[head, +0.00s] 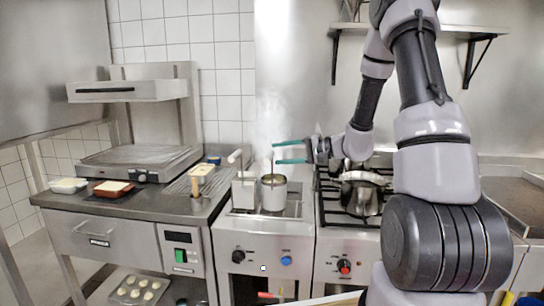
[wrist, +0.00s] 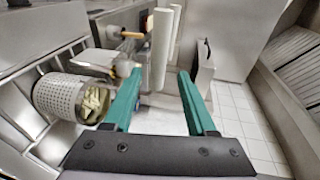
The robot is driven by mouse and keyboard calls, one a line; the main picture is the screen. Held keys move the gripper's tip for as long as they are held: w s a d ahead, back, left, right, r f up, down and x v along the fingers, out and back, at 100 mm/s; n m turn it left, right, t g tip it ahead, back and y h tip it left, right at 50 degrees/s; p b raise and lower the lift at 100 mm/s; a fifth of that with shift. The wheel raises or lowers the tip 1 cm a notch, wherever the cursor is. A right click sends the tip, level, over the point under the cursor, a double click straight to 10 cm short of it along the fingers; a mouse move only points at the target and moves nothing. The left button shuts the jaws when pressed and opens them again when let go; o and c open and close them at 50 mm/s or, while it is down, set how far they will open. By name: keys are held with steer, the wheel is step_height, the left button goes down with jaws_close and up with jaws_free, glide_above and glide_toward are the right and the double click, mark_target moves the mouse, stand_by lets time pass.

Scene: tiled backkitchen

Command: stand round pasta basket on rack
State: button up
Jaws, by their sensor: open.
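The round pasta basket (head: 273,192) sits in the cooker well, with steam rising above it. In the wrist view its perforated metal side (wrist: 57,96) and the pale pasta in it show at the left. My gripper (head: 275,153) is open, its teal fingers pointing left above the basket, near its upright stem. In the wrist view a pale bar (wrist: 161,50) shows between the fingertips (wrist: 160,75); I cannot tell how near it is. A ribbed metal drainer (head: 188,186), perhaps the rack, lies on the counter left of the cooker.
A second, boxy basket (head: 244,193) with a white-tipped handle stands close left of the round one. A wooden-handled tool (head: 197,180) lies over the drainer. A pot (head: 362,192) stands on the hob at right. A griddle (head: 138,160) and small tubs occupy the left counter.

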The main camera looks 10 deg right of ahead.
steer(key=v, duration=0.7)
steer(key=s+a+r+n+g+h, duration=0.1)
steer(key=s+a+r+g+h, duration=0.2)
steer(key=s, duration=0.5)
steer(key=s+a+r+n+g+h, duration=0.2)
steer(key=s+r+h, duration=0.1)
steer(key=s+r, duration=0.3)
steer(key=s+d+r+m+t+h, duration=0.2)
steer(key=s+d+r+t+h, duration=0.3)
steer(key=s, duration=0.5)
steer(key=shift+d+r+h, duration=0.25)
steer(key=shift+r+h, duration=0.15)
steer(key=shift+h, duration=0.2)
